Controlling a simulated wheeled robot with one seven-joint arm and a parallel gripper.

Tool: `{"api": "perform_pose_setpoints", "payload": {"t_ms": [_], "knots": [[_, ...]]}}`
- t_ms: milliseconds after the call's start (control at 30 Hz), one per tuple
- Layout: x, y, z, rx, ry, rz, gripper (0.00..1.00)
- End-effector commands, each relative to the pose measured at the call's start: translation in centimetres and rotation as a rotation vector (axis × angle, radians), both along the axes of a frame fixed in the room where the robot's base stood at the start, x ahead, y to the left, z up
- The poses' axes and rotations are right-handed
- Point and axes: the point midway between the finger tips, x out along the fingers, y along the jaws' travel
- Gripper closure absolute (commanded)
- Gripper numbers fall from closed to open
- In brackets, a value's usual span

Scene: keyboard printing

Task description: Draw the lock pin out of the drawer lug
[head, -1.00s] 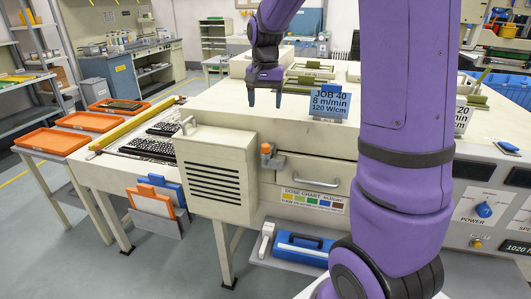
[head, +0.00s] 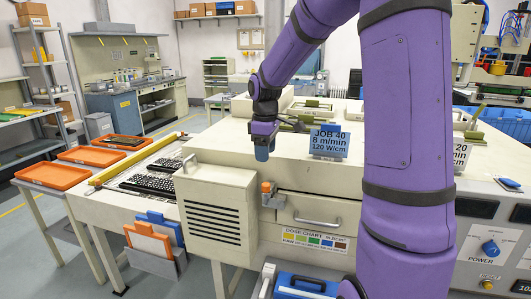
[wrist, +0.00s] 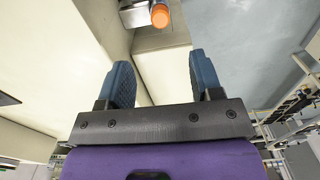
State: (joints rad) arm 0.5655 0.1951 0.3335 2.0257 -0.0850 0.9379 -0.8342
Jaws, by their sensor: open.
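The lock pin (head: 266,187) has an orange head and stands in the grey metal lug (head: 272,200) at the upper left of the drawer front (head: 310,213). The orange pin head also shows in the wrist view (wrist: 160,15), at the top edge, with the lug (wrist: 135,14) beside it. My gripper (head: 262,153) is above the pin in the head view. In the wrist view my gripper (wrist: 162,80) has its two blue fingers wide apart with nothing between them. The pin head lies beyond the fingertips. The pin's shank is hidden.
A louvred cream box (head: 217,212) juts out left of the lug. The drawer handle (head: 317,221) is to the right. A blue job sign (head: 328,141) stands on the machine top. Keyboards (head: 148,185) lie on the bench to the left.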

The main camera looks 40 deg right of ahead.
Motion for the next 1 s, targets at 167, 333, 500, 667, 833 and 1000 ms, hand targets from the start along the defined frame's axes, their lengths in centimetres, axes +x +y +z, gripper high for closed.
{"api": "perform_pose_setpoints", "payload": {"t_ms": [167, 333, 500, 667, 833, 1000], "knots": [[-0.1, 0.0, -0.5, 0.004, -0.002, 0.221, 0.41], [0.0, 0.1, -0.8, 0.005, -0.005, 0.307, 0.41], [0.0, 0.1, -2.0, 0.006, -0.003, 0.315, 0.41], [-0.1, 0.1, -4.5, 0.007, -0.002, 0.313, 0.41], [-0.1, 0.1, -7.4, 0.007, -0.002, 0.312, 0.41], [-0.1, 0.1, -9.7, 0.006, -0.003, 0.311, 0.41]]}}
